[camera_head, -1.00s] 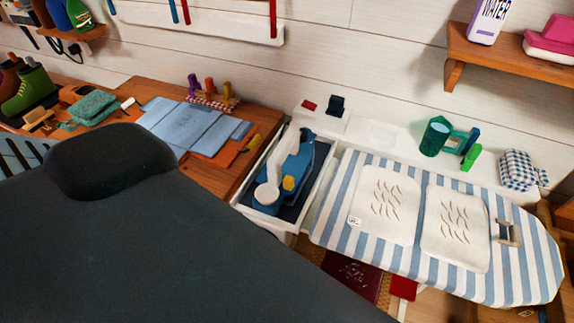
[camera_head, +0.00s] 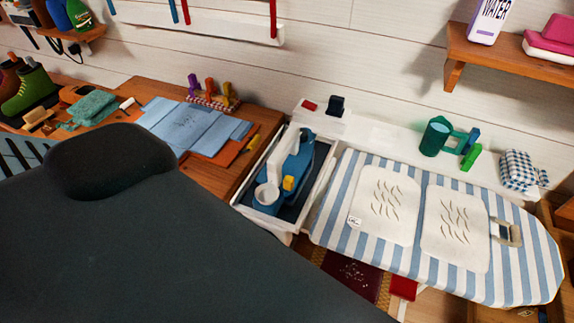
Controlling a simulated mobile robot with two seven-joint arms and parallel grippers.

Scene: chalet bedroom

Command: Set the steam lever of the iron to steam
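The iron (camera_head: 300,165), blue with a white handle, rests in a white-rimmed tray (camera_head: 322,188) with a dark lining at the left end of the ironing board. A small yellow part (camera_head: 288,183), perhaps the steam lever, sits near a round white part at the iron's near end. Its setting is too small to read. Neither of my grippers shows. A large dark part, apparently of my own body, fills the lower left and may hide things below it.
The striped ironing board (camera_head: 335,225) holds two white panels. A wooden table (camera_head: 225,172) with folded blue cloth (camera_head: 190,125) stands left of the tray. A green cup-like object (camera_head: 435,137) stands behind the board. A wooden shelf (camera_head: 490,60) juts out at upper right.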

